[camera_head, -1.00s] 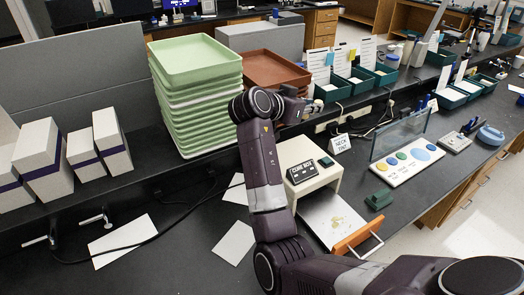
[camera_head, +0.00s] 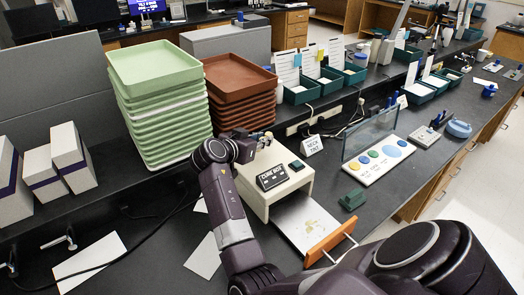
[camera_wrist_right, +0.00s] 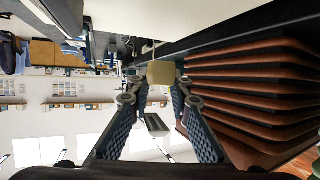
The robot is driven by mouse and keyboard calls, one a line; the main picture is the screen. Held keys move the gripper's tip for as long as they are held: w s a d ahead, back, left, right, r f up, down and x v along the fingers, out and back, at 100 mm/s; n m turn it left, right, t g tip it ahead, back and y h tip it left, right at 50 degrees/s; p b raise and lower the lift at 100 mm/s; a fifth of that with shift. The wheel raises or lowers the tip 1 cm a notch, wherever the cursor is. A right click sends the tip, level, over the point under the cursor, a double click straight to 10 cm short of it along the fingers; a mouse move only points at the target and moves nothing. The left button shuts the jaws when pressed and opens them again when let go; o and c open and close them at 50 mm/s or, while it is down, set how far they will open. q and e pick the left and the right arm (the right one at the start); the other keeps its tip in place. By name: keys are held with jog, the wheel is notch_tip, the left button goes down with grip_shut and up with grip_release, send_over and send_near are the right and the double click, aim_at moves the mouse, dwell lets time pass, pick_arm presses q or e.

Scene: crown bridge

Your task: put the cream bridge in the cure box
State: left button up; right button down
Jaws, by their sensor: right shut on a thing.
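The cure box (camera_head: 258,196) is a cream-white box with a black "CURE BOX" label on top, standing on the dark bench. Its tray (camera_head: 297,212) is pulled out at the front, with an orange front and a metal handle. My right gripper (camera_head: 263,138) is beyond the box's back edge, in front of the brown trays. In the right wrist view its fingers (camera_wrist_right: 153,96) are shut on a small cream block (camera_wrist_right: 161,73), which I take for the cream bridge. In the head view the bridge is too small to make out clearly. My left gripper is not in view.
Stacks of green trays (camera_head: 164,110) and brown trays (camera_head: 240,85) stand behind my right arm. A "neck tint" card (camera_head: 312,145), a clear shield (camera_head: 370,134), a shade board (camera_head: 380,160) and a small green block (camera_head: 352,198) are right of the box. White papers lie on the bench at left.

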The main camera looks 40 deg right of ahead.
aim_at(262, 158)
jog(key=shift+f, duration=2.75)
jog(key=shift+f, duration=0.1)
jog(key=c, duration=1.8)
grip_release()
jog(key=shift+o, duration=0.2)
